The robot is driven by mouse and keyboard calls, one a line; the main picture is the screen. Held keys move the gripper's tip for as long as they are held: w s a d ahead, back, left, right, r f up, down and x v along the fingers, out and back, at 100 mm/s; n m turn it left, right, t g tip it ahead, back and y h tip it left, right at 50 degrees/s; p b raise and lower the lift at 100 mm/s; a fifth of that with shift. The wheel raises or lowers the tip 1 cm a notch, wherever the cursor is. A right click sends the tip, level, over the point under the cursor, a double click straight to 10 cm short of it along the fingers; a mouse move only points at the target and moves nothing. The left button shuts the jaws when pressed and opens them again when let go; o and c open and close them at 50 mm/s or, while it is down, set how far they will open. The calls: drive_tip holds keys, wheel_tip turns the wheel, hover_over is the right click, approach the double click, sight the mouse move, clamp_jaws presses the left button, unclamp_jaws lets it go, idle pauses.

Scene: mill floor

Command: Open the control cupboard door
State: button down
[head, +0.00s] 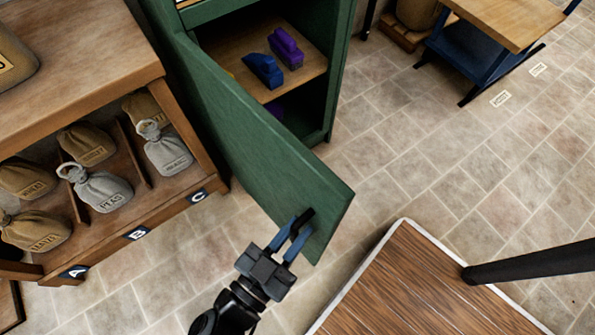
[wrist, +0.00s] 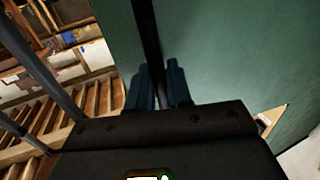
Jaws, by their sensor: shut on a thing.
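The control cupboard (head: 338,75) is green, and its door (head: 245,130) stands ajar, swung out toward me. Inside, a wooden shelf (head: 310,72) holds a blue thing (head: 263,70) and a purple thing (head: 286,48); another purple thing is partly hidden lower down. My gripper (head: 296,229) is shut on the dark handle (head: 304,217) near the free edge of the door. In the wrist view the blue fingers (wrist: 157,88) close around the dark handle bar (wrist: 147,40), with the green door face (wrist: 220,50) behind.
A wooden rack (head: 85,60) with labelled sacks in bays A, B and C stands left of the cupboard. A wooden platform with a pale edge (head: 420,285) lies at lower right. A blue-framed bench (head: 480,50) stands at upper right. Tiled floor between is clear.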

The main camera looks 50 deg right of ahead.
drive_tip(key=c, duration=1.2)
unclamp_jaws()
drive_tip(key=shift+c, duration=0.2)
drive_tip(key=a, duration=0.7)
drive_tip(key=shift+s+a+b, duration=0.3)
drive_tip(key=shift+s+a, duration=0.05)
